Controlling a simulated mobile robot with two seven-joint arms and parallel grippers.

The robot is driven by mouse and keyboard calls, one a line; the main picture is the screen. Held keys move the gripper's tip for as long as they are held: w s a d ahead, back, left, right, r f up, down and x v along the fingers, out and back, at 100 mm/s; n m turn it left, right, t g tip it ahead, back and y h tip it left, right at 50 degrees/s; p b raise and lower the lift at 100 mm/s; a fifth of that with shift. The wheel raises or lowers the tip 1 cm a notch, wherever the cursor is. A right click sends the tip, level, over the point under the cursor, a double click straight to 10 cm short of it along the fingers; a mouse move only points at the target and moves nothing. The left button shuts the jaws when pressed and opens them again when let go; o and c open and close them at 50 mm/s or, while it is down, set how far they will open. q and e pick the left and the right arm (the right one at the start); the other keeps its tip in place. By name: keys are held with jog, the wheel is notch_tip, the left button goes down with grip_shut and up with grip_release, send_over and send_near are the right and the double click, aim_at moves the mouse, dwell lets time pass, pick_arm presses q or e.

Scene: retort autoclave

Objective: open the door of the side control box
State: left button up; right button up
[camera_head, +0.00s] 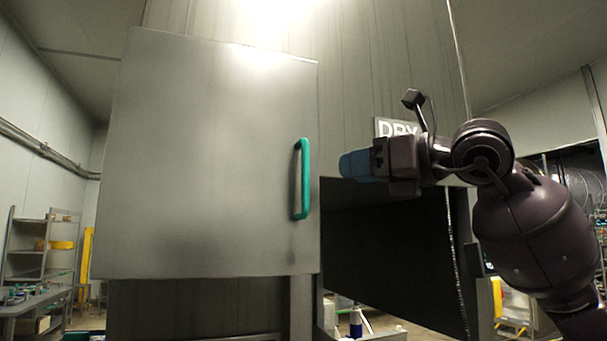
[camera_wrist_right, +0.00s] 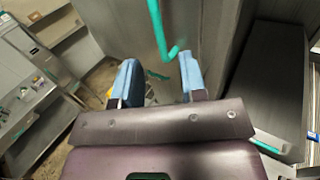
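The side control box door (camera_head: 215,160) is a large grey metal panel in the head view, and it appears closed. Its green vertical handle (camera_head: 303,179) is near the panel's right edge. My right gripper (camera_head: 348,165), with blue fingertips, is to the right of the handle and apart from it. In the right wrist view the two blue fingers (camera_wrist_right: 158,80) are spread with nothing gripped between them. The green handle (camera_wrist_right: 157,30) shows just beyond them, its lower end near the right finger. My left gripper is not in view.
A sign reading "DRY" (camera_head: 396,127) is partly hidden behind my right arm. A dark opening (camera_head: 390,245) lies below it. Shelving with yellow items (camera_head: 40,245) stands at the far left. A white-and-blue bottle (camera_head: 355,323) is low in the middle.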

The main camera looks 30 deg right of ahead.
aim_at(308, 174)
jog(key=p+x, duration=0.2)
jog(key=x, duration=0.6)
jog(key=shift+w+a, duration=0.25)
jog(key=shift+w+a+p, duration=0.25)
jog(key=shift+w+p, duration=0.15)
jog(key=shift+w, duration=0.3)
grip_shut()
